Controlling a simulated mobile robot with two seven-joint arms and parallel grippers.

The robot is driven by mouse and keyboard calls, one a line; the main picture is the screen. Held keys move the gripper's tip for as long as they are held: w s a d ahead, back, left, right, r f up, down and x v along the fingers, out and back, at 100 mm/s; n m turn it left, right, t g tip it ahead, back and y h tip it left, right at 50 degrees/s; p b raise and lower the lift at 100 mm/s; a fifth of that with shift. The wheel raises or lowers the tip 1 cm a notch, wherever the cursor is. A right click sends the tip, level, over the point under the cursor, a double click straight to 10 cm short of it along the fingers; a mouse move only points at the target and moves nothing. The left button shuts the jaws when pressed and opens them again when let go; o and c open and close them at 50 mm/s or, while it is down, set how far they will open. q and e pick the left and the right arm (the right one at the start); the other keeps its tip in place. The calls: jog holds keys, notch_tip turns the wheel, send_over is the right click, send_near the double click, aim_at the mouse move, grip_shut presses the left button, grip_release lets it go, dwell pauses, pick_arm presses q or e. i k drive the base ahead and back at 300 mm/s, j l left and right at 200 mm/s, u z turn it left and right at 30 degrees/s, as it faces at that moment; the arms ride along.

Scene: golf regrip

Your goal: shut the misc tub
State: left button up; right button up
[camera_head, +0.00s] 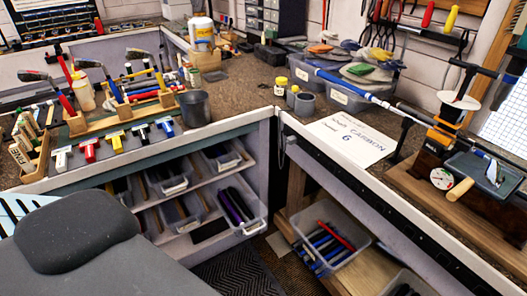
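I cannot read a label that marks the misc tub. Several clear plastic tubs sit on the shelves under the left bench. The lower right one (240,228) sticks out past the shelf front, with its top open and dark purple and black grips (235,203) inside. Other tubs, such as the upper one (222,157) and the lower middle one (184,222), sit further back in the shelves. Another open tub (350,262) with blue and red grips stands low under the right bench. Neither of my grippers is in view.
The right bench holds a blue-gripped club, a paper sheet (345,140), a clamp and cloth-filled tubs (340,98). A dark ribbed mat (232,272) lies on the floor before the shelves.

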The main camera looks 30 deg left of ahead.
aim_at(233, 196)
jog(key=u, duration=1.15)
